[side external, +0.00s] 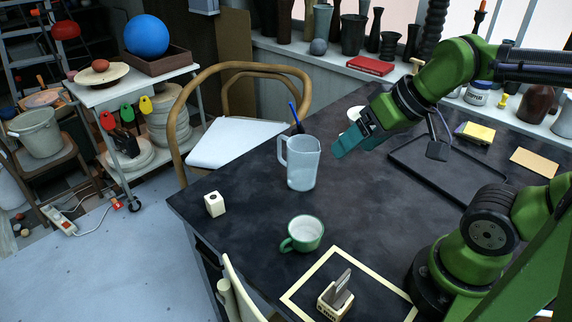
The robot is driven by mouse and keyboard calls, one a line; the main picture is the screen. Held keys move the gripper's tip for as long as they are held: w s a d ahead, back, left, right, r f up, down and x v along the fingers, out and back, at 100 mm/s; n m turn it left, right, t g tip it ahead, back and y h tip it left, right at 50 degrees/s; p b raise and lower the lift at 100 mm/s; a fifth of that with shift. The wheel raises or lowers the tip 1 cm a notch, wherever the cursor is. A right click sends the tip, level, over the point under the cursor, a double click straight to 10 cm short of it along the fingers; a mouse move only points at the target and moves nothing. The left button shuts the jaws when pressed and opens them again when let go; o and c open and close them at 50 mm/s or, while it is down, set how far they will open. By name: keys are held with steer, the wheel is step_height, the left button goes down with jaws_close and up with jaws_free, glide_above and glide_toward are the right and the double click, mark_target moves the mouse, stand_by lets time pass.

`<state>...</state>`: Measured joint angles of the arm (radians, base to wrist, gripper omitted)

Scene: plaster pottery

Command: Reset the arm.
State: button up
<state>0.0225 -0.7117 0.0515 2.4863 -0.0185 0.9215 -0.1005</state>
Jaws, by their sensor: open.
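My gripper (352,143) is at the end of my green arm, above the dark table (240,209). Its teal fingers point down and to the left. It is open and I see nothing held in it. A clear measuring jug (302,165) stands upright to the left of the gripper, apart from it in the picture. A pale cup (353,113) behind the fingers is partly hidden by the gripper.
A green and white mug (303,233) and a white cube (214,204) stand at the front. A small block holder (335,299) is inside a pale square frame (318,262). A dark tray (440,174) lies right. The table between jug and mug is clear.

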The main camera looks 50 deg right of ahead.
steer(key=shift+d+r+m+t, duration=0.2)
steer(key=shift+r+m+t, duration=0.15)
steer(key=shift+m, duration=0.45)
stand_by(0.7)
